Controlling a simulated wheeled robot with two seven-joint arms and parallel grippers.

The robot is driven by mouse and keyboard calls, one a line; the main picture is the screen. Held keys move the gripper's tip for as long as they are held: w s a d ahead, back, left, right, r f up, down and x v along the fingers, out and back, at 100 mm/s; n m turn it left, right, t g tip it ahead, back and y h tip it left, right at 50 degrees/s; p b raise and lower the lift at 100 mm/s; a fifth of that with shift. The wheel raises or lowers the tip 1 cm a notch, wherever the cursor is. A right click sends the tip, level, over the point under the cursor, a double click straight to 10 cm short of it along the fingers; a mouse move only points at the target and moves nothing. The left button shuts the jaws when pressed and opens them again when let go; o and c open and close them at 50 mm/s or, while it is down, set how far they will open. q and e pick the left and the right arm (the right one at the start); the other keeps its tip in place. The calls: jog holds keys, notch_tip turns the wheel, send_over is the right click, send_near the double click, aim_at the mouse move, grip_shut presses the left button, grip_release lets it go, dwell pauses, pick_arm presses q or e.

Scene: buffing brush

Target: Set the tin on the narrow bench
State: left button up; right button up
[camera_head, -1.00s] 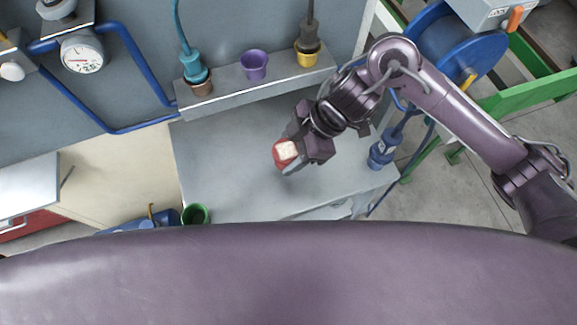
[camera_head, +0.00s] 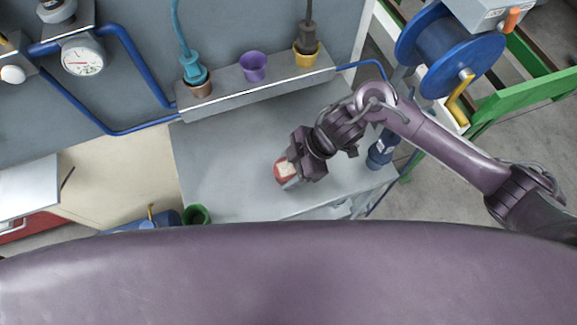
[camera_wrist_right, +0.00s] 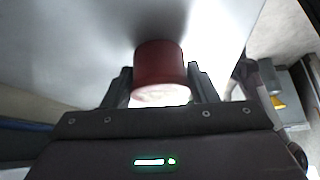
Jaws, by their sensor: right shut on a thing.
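The red tin (camera_head: 281,172) with a pale label or top is in my right gripper (camera_head: 287,175), over the grey narrow bench (camera_head: 215,165). In the right wrist view the tin (camera_wrist_right: 160,64) sits between the two fingers of the gripper (camera_wrist_right: 161,82), which is shut on it. The bench's pale surface fills the top of that view. I cannot tell whether the tin touches the bench. My left gripper is not in view.
A raised ledge at the back of the bench holds a brown cup, a purple cup (camera_head: 253,67) and a yellow cup (camera_head: 306,54). A green cup (camera_head: 196,215) is at the front left. A blue bottle-like thing (camera_head: 381,150) stands at the right end. The bench's middle is clear.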

jog(key=o, duration=1)
jog(key=shift+r, duration=0.1)
jog(key=v, duration=1.2)
jog(key=shift+b, duration=0.4)
